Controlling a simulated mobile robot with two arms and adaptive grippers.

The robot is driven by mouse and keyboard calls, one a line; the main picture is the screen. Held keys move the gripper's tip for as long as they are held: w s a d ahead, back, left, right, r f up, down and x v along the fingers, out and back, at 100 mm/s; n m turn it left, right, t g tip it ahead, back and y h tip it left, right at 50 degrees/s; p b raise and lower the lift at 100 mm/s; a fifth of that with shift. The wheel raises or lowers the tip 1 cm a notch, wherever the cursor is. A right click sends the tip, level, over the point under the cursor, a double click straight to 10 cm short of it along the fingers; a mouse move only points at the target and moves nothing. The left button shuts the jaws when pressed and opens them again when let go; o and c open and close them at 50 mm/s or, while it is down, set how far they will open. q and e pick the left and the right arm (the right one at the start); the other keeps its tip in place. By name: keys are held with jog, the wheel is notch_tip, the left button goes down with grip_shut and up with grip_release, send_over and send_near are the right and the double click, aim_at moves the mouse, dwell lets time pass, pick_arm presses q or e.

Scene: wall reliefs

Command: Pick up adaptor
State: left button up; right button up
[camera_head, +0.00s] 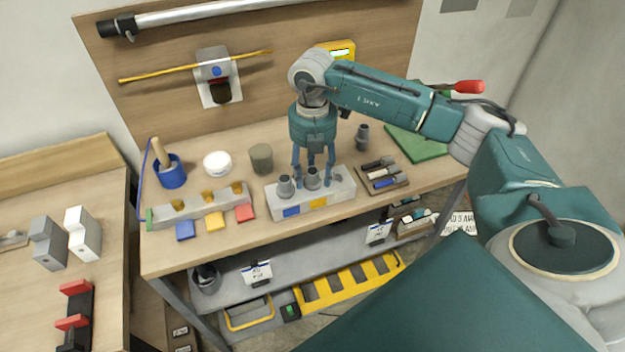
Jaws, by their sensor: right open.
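A grey adaptor (312,178) stands in a light grey holder block (345,186) on the workbench. A second grey adaptor (285,187) stands to its left in the same block. A third grey piece of similar shape (362,137) stands apart on the bench, behind and to the right. My right gripper (313,180) reaches down from above, open, with its fingers around the middle adaptor. I cannot tell whether they touch it. My left gripper is not in view.
To the left on the workbench (230,235) are a rack with brass pieces (195,206), coloured blocks, a blue mug (170,172), a white bowl (217,162) and a grey-green cylinder (261,158). A tool tray (383,178) lies close right of the holder.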

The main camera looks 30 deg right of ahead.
jog(key=shift+c, duration=0.7)
jog(key=c, duration=0.4)
grip_shut()
jog(key=shift+r, duration=0.2)
pick_arm(q)
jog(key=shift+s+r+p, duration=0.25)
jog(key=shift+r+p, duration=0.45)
jog(key=shift+p, duration=0.05)
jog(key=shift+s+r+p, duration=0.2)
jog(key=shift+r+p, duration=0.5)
pick_arm(e)
notch_tip(320, 180, up, 24)
jog(key=shift+r, duration=0.1)
